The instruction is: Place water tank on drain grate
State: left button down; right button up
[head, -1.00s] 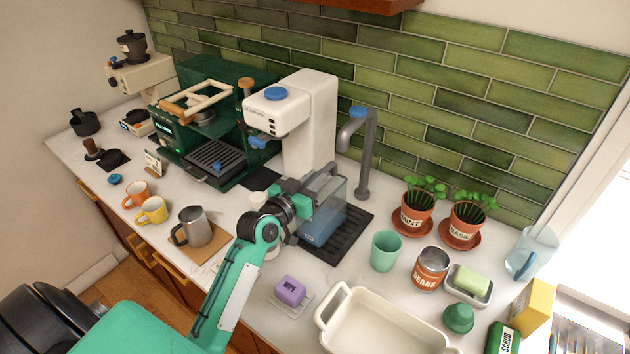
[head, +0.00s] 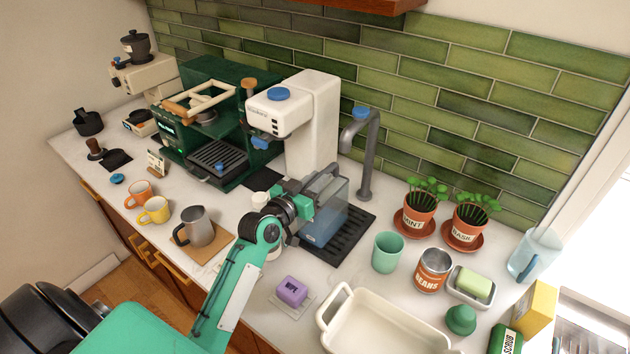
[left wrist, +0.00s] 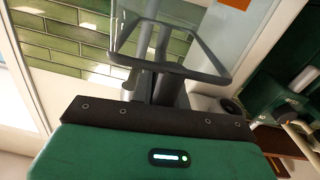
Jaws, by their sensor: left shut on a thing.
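The water tank (head: 327,222) is a clear, bluish box with a dark rim and water in its lower part. It stands upright over the left part of the drain grate (head: 357,238), a black ribbed mat on the counter. I cannot tell whether its base touches the grate. My left gripper (head: 303,203) is shut on the tank at its left side; the fingers partly hide the tank's handle side. In the left wrist view, the tank's dark rim (left wrist: 205,72) shows beyond my gripper (left wrist: 168,92). My right gripper is not in view.
A grey tap (head: 368,160) stands behind the grate, and a white machine (head: 312,130) behind the tank. A green cup (head: 387,252) is close to the grate's right. A purple block (head: 291,291) and a cream basin (head: 375,325) are in front. A steel pitcher (head: 198,228) is at left.

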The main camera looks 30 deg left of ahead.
pick_arm(q)
jog(key=c, duration=1.3)
grip_release()
jog(key=shift+f, duration=0.2)
notch_tip(320, 180, up, 20)
jog(key=shift+r+b, duration=0.15)
jog(key=shift+b, duration=1.1)
